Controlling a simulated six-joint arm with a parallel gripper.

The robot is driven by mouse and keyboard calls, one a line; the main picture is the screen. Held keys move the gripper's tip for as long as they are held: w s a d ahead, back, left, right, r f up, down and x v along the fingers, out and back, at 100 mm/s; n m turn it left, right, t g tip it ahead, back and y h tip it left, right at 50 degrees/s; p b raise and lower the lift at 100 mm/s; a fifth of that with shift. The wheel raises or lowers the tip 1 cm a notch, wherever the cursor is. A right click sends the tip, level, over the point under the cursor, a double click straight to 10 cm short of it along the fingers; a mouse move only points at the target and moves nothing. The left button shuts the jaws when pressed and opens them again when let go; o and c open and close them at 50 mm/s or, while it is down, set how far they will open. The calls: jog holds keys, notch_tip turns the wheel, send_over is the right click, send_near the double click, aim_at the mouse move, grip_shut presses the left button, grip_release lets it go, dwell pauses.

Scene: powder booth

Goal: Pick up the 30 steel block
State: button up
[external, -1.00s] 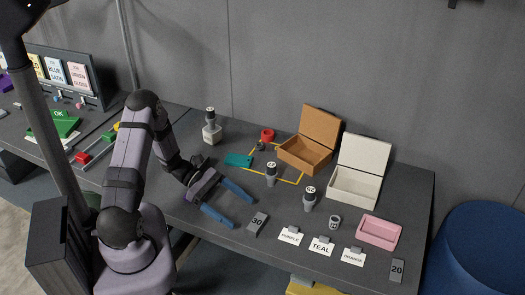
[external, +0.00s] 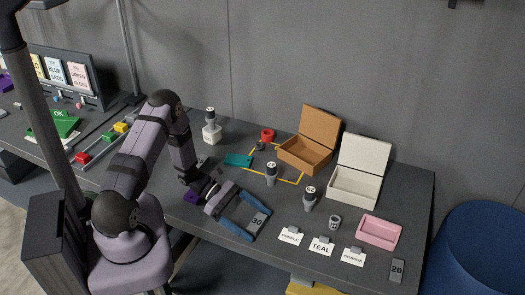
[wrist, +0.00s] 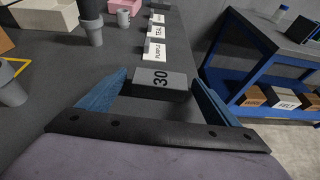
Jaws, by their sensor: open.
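The 30 steel block (external: 258,222) is a small dark grey block with a black "30" on a lighter face. It lies on the table near the front edge. My gripper (external: 258,222) has long blue fingers spread apart, one on each side of the block. In the wrist view the block (wrist: 160,83) shows between the two blue fingertips (wrist: 160,82). The gripper is open; I cannot tell whether either finger touches the block.
Cards marked PURPLE (external: 290,236), TEAL (external: 321,247) and ORANGE (external: 352,257) stand right of the block. Beyond are a pink tray (external: 380,232), a 20 block (external: 397,270) and dark-topped cylinders (external: 309,200). An orange box (external: 304,155) and a white box (external: 355,188) stand open behind.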

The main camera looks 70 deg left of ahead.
aim_at(253, 220)
jog(key=shift+c, duration=0.3)
jog(key=c, duration=1.4)
jog(key=shift+r, duration=0.25)
jog(key=shift+r+b, duration=1.4)
jog(key=shift+r, duration=3.4)
